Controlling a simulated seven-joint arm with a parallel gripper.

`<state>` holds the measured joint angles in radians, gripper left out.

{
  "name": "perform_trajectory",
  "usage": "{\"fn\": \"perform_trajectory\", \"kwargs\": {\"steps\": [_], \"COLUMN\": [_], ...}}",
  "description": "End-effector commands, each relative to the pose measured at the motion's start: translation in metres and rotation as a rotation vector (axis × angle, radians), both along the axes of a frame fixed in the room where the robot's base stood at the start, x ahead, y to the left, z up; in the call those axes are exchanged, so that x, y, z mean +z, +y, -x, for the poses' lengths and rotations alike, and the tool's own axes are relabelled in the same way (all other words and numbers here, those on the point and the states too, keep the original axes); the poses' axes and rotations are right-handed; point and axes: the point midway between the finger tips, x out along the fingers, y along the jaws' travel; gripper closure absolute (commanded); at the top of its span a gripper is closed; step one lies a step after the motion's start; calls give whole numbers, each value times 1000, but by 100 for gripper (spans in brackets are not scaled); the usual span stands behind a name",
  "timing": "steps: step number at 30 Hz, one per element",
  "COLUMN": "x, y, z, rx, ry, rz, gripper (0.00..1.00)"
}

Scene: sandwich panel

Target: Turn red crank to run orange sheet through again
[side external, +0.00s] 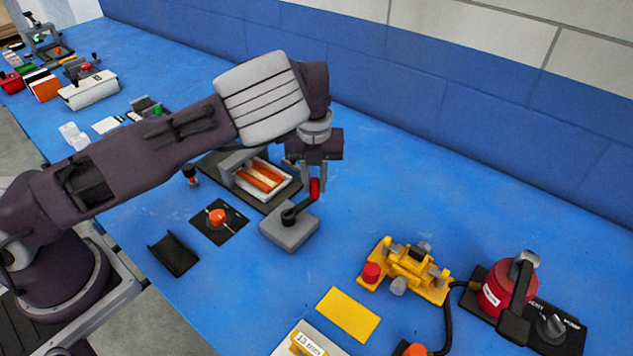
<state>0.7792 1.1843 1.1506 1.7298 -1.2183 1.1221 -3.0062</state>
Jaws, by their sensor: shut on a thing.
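The red crank handle (315,188) stands upright on a black arm over a grey block (290,233) on the blue table. My gripper (316,180) points down over it, its fingers shut on the red handle. Just left of the crank, an orange sheet (262,177) with pale stripes lies in a white tray-like frame (284,190) on a dark base. A grey bar crosses the back end of that frame. My forearm and wrist hide part of the dark base behind.
An orange knob on a black plate (218,217) and a black holder (172,254) sit front left. A yellow device (407,270), yellow card (348,314) and red cylinder (508,286) stand to the right. Blue table (400,190) behind the crank is clear.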

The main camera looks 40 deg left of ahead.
Motion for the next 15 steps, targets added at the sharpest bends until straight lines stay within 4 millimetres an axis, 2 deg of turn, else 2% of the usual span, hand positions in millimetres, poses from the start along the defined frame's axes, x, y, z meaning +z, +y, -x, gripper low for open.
{"fn": "perform_trajectory", "kwargs": {"steps": [14,15], "x": [-1,-1], "y": [1,1], "z": [1,1], "rx": [13,13], "ry": [5,5], "rz": [0,0], "gripper": [100,75]}}
